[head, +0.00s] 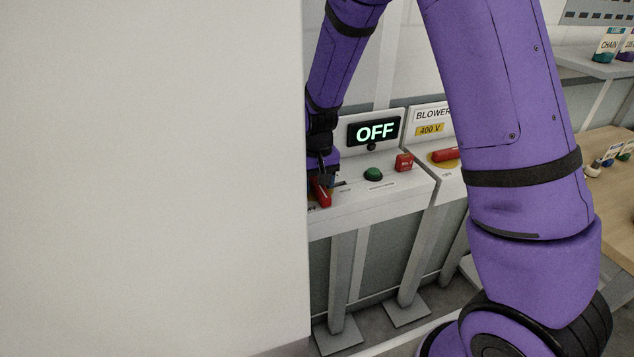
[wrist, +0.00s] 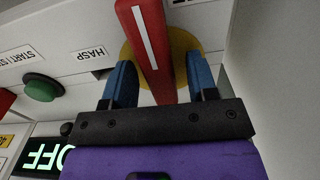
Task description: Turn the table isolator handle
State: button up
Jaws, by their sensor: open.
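The isolator handle is a red bar with a white stripe on a yellow disc. In the wrist view the handle (wrist: 146,42) runs from the top edge down between my two blue fingers. My gripper (wrist: 161,78) is open around it, with a finger on each side and visible gaps. In the head view my gripper (head: 325,180) is at the left end of the sloped console, over the red handle (head: 321,193), which is partly hidden. The display (head: 375,131) above the console reads OFF.
A green button (head: 373,174) and a red block (head: 404,162) sit right of the handle on the console. A BLOWER panel (head: 432,113) with another red handle (head: 446,154) stands further right. A pale wall (head: 150,180) fills the left and borders my gripper closely.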

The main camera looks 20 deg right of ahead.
notch_tip(320, 180, up, 11)
dwell(0.5)
jog(key=shift+f, duration=0.1)
dwell(1.4)
jog(key=s+d+r+t, duration=0.3)
jog(key=s+d+r, duration=0.2)
jog(key=s+r, duration=0.8)
jog(key=s+d+r+t, duration=0.1)
jog(key=s+r, duration=0.1)
jog(key=s, duration=0.5)
jog(key=s+d+r+t, duration=0.1)
jog(key=s+d+r, duration=0.1)
jog(key=s, duration=0.5)
jog(key=shift+r, duration=0.45)
jog(key=shift+o, duration=0.2)
jog(key=shift+s, duration=0.45)
jog(key=o, duration=0.4)
jog(key=shift+s+d, duration=0.1)
jog(key=shift+s, duration=0.1)
